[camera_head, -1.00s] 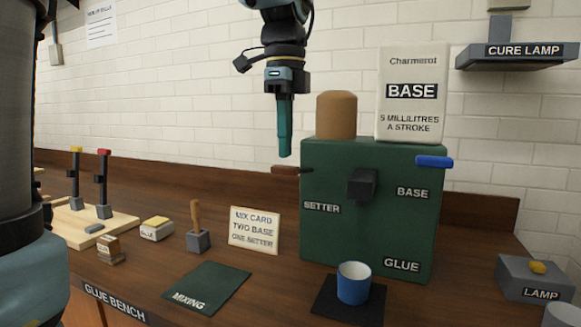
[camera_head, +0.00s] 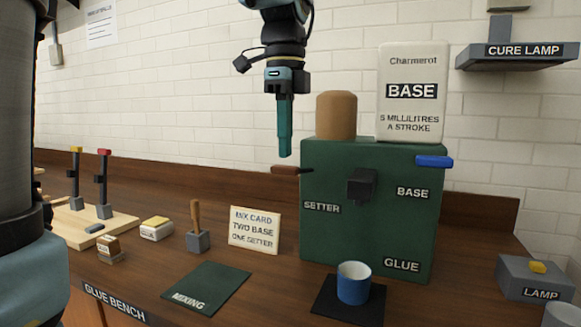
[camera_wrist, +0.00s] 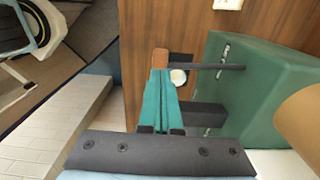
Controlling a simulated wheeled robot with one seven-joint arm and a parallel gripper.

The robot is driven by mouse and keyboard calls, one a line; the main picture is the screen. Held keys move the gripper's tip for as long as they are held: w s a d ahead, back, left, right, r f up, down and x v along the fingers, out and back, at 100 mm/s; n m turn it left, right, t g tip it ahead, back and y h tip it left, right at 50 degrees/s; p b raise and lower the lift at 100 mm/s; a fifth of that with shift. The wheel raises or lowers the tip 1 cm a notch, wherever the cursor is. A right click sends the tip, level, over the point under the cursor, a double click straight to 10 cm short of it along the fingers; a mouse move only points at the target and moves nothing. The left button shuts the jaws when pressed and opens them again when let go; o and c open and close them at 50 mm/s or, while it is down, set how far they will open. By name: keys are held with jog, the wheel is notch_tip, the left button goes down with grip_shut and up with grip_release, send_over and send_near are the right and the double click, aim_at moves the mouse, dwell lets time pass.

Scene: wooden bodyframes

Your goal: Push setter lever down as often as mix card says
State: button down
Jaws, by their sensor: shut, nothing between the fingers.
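The green glue dispenser (camera_head: 330,235) stands on the bench. Its brown setter lever (camera_head: 286,170) sticks out to the left near the top, roughly level. A blue lever (camera_head: 434,162) is on the base side. The mix card (camera_head: 254,230) reads "TWO BASE ONE SETTER". A blue cup (camera_head: 353,283) stands on a dark pad under the black spout (camera_head: 361,184). My gripper (camera_head: 285,154) is shut and empty, pointing down just above the setter lever's handle. In the wrist view the fingertips (camera_wrist: 160,76) overlap the brown handle (camera_wrist: 160,58); whether they touch it cannot be told.
A brown container (camera_head: 336,115) and a white base carton (camera_head: 410,95) stand on the dispenser. A green mixing mat (camera_head: 206,288), a small brush in a grey holder (camera_head: 198,240) and small blocks lie left. A lamp box (camera_head: 537,279) is at right.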

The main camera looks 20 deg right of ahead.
aim_at(285, 166)
jog(key=shift+f, duration=0.2)
jog(key=shift+f+b, duration=2.05)
jog(key=shift+f, duration=1)
jog(key=shift+r, duration=0.1)
notch_tip(285, 166, up, 6)
jog(key=p, duration=0.6)
jog(key=shift+r+p, duration=0.2)
jog(key=shift+p, duration=0.1)
notch_tip(285, 166, up, 5)
jog(key=p, duration=0.4)
jog(key=shift+p, duration=0.4)
